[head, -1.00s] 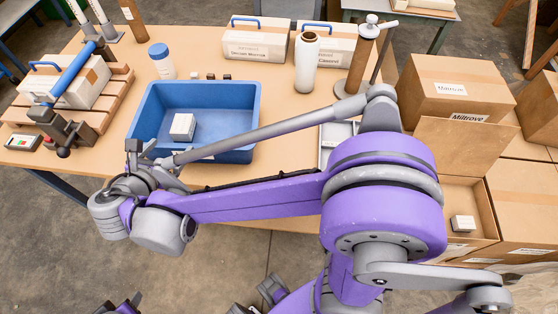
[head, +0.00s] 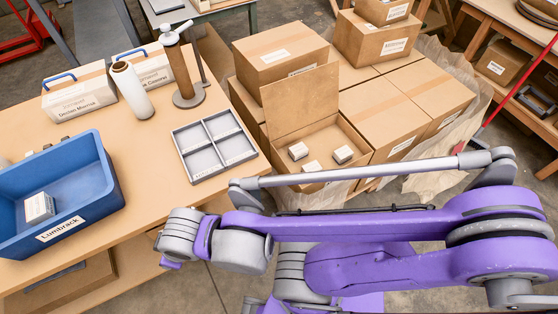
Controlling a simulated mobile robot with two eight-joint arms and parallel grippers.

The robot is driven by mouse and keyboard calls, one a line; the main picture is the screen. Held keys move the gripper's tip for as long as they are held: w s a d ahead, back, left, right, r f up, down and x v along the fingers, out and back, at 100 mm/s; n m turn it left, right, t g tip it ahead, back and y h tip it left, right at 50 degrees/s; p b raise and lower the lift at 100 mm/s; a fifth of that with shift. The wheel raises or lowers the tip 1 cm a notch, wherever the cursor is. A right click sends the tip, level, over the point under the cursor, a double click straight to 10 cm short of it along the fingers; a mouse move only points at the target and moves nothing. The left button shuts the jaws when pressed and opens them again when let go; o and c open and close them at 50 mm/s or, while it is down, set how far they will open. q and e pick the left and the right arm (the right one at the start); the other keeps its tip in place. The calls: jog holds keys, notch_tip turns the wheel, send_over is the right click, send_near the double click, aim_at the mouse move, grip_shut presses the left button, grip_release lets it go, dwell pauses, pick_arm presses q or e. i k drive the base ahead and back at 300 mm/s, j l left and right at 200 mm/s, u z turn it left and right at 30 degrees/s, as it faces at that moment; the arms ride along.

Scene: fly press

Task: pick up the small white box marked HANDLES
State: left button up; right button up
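Several small white boxes are in the head view, and their small labels are too small to read, so I cannot tell which is marked HANDLES. One white box (head: 39,208) lies in the blue bin (head: 85,208) at the left. In the open cardboard box (head: 352,136) lie a rear-left white box (head: 298,151), a front white box (head: 311,168) and a right white box (head: 342,154). A purple and grey arm of mine crosses the foreground from the right, its wrist end near the table's front edge. I see no gripper fingers clearly on any box.
A grey four-compartment tray (head: 213,144) lies on the table (head: 150,195), its compartments apparently empty. Closed cartons (head: 413,88) surround the open box.

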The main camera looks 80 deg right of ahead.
aim_at(343, 155)
jog(key=k+l+z, duration=0.4)
jog(key=l+z, duration=0.2)
jog(key=i+l+z, duration=0.1)
jog(key=z, duration=0.3)
jog(key=i+l+z, duration=0.1)
jog(key=z, duration=0.3)
jog(key=i+l+z, duration=0.1)
jog(key=z, duration=0.35)
jog(key=i+z, duration=0.15)
jog(key=z, duration=0.25)
